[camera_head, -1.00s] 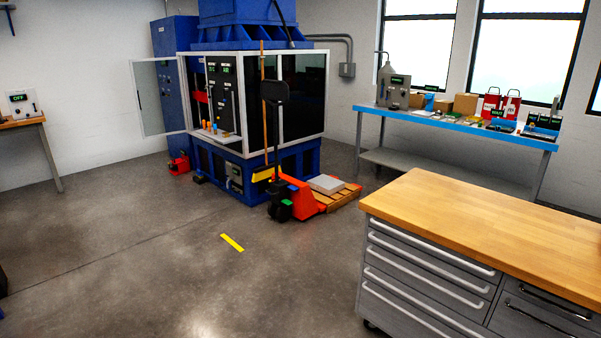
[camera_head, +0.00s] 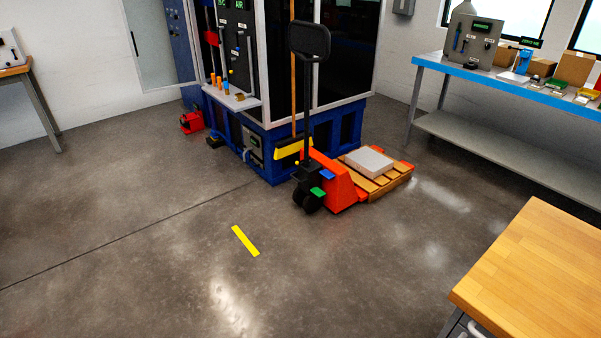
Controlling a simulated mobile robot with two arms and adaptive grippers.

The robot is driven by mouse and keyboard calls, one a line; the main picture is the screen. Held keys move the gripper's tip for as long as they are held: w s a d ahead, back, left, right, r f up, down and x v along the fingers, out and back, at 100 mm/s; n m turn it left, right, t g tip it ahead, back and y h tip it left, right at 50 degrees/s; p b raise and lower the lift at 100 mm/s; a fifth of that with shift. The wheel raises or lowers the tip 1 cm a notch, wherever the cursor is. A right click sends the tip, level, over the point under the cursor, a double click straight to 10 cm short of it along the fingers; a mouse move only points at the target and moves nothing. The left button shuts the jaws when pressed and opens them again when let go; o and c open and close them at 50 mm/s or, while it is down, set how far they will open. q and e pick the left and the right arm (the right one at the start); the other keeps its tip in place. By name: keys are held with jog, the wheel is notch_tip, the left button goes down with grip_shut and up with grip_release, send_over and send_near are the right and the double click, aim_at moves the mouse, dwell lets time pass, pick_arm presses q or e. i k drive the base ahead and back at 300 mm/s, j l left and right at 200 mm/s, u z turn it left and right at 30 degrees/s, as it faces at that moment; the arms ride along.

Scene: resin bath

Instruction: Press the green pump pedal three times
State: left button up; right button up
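The green pump pedal (camera_head: 317,192) sits low on the orange pallet jack (camera_head: 338,184), at its near left end beside the black wheels. A blue pedal (camera_head: 327,174) is just above and behind it. The jack's black handle (camera_head: 309,42) stands upright over it. The jack's forks run under a wooden pallet (camera_head: 392,181) that carries a grey slab (camera_head: 369,161). Neither of my grippers is in view.
A yellow floor strip (camera_head: 245,240) lies in front of the jack on open concrete. The blue machine (camera_head: 262,150) stands behind it. A wooden-topped cabinet (camera_head: 535,285) is at the near right, and a blue-edged bench (camera_head: 500,80) is at the back right.

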aim_at(317, 190)
jog(key=i+j+z, duration=0.1)
jog(key=i, duration=0.4)
jog(key=i+j+z, duration=0.15)
jog(key=i+j, duration=0.15)
jog(key=i, duration=0.2)
jog(key=i+j, duration=0.25)
jog(key=i+j+z, duration=0.1)
jog(key=i+j, duration=0.4)
jog(key=j, duration=0.3)
jog(key=i+j+z, duration=0.1)
jog(key=i+j, duration=0.2)
jog(key=i+j+z, duration=0.1)
jog(key=j, duration=0.3)
jog(key=i+j, duration=0.35)
jog(key=i+j+z, duration=0.1)
jog(key=j, duration=0.35)
jog(key=i+j, duration=0.35)
